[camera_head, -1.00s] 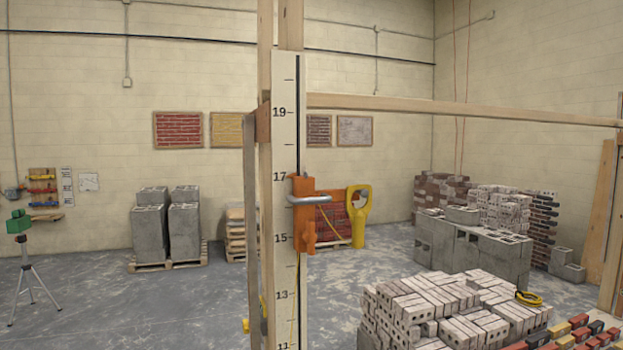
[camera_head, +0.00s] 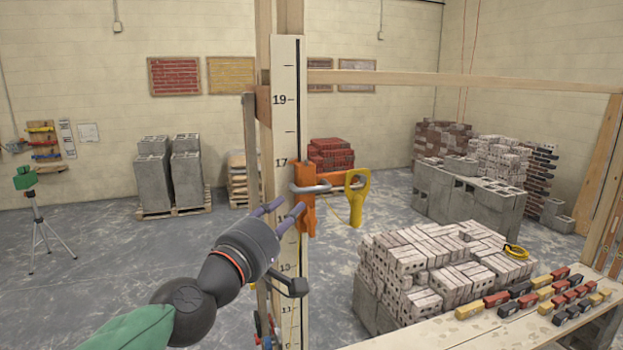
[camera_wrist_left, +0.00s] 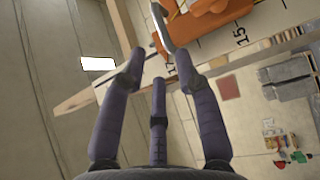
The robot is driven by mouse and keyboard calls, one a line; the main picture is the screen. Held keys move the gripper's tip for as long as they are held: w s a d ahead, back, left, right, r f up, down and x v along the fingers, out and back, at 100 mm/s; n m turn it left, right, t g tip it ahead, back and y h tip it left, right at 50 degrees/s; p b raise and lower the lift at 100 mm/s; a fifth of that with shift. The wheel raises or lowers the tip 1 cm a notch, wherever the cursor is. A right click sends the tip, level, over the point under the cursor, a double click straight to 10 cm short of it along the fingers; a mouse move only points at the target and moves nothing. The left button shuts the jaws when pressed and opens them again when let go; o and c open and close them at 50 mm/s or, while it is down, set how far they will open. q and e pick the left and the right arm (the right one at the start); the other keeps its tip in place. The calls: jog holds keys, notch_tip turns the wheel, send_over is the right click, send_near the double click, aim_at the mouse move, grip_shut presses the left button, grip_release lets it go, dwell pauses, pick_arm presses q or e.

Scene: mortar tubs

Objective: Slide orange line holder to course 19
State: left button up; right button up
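The orange line holder (camera_head: 305,208) sits on the white marked pole (camera_head: 285,122), its top just below the 17 mark. A grey bent handle (camera_head: 322,186) sticks out of its front. The 19 mark is higher up the pole, above the holder. My left gripper (camera_head: 288,205) is in front of the pole, just left of and slightly below the handle. In the left wrist view its fingers (camera_wrist_left: 160,66) are spread with nothing between them. The handle (camera_wrist_left: 161,28) and the orange holder (camera_wrist_left: 215,14) lie just beyond the fingertips. My right gripper is not in view.
A wooden rail (camera_head: 460,80) runs right from the pole's frame. Stacked pale bricks (camera_head: 430,265) and a plank with small coloured blocks (camera_head: 480,330) stand at right. A yellow tool (camera_head: 356,200) shows behind the holder. Open floor lies left of the pole.

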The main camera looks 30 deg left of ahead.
aim_at(310, 190)
pick_arm(q)
jog(key=w, duration=0.3)
jog(key=w+r+b, duration=0.1)
jog(key=w, duration=0.6)
jog(key=shift+w+a+r+b, duration=0.2)
jog(key=shift+w+a+b, duration=0.15)
jog(key=shift+w+a, duration=0.05)
grip_shut()
